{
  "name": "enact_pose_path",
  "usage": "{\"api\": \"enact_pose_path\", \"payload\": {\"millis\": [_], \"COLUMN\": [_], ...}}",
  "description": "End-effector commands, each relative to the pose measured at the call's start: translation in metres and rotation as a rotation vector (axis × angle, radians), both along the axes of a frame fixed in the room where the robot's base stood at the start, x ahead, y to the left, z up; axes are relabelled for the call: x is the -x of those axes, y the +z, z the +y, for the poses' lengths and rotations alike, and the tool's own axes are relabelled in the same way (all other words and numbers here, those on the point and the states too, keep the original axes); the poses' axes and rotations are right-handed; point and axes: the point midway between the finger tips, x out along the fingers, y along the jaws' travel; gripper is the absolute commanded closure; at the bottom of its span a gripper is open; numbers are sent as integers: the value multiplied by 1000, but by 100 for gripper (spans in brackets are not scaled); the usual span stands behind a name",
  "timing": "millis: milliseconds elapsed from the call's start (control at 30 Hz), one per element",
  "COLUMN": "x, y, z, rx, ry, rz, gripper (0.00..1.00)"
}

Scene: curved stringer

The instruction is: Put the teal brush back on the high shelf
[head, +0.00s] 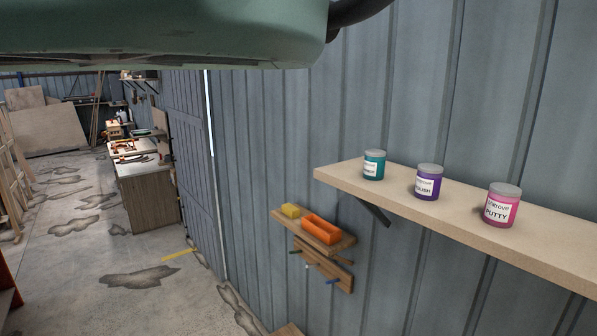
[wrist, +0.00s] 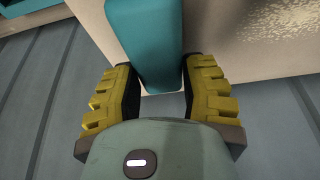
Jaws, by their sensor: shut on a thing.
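The teal brush (wrist: 145,40) shows in the wrist view as a smooth teal block, and its far end runs out of the top of the picture. My gripper (wrist: 160,78) is shut on it, with a yellow-padded finger on each side. A beige board surface (wrist: 225,55) lies behind the brush in the wrist view; I cannot tell whether the brush touches it. In the head view the high shelf (head: 560,248) is a pale board on the corrugated wall at the right. My gripper and the brush are out of the head view.
Teal (head: 374,165), purple (head: 428,182) and pink (head: 501,205) cans stand spaced along the shelf. A lower small wooden shelf (head: 340,246) holds an orange tray (head: 321,229) and a yellow block (head: 290,211). A workbench (head: 148,195) stands farther back; the floor between is mostly open.

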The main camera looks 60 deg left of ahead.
Motion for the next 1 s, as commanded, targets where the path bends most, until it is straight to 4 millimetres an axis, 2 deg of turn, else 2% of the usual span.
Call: {"api": "enact_pose_path", "payload": {"millis": [200, 233, 433, 800, 867, 1000], "x": [-1, -1, 0, 0, 1, 7], "y": [-4, -2, -2, 3, 9, 36], "z": [1, 1, 1, 1, 3, 10], "rx": [0, 0, 0, 0, 1, 1], "ry": [2, 2, 1, 1, 1, 5], "rz": [-1, 0, 0, -1, -4, -7], "gripper": [96, 50, 30, 30, 30, 30]}}
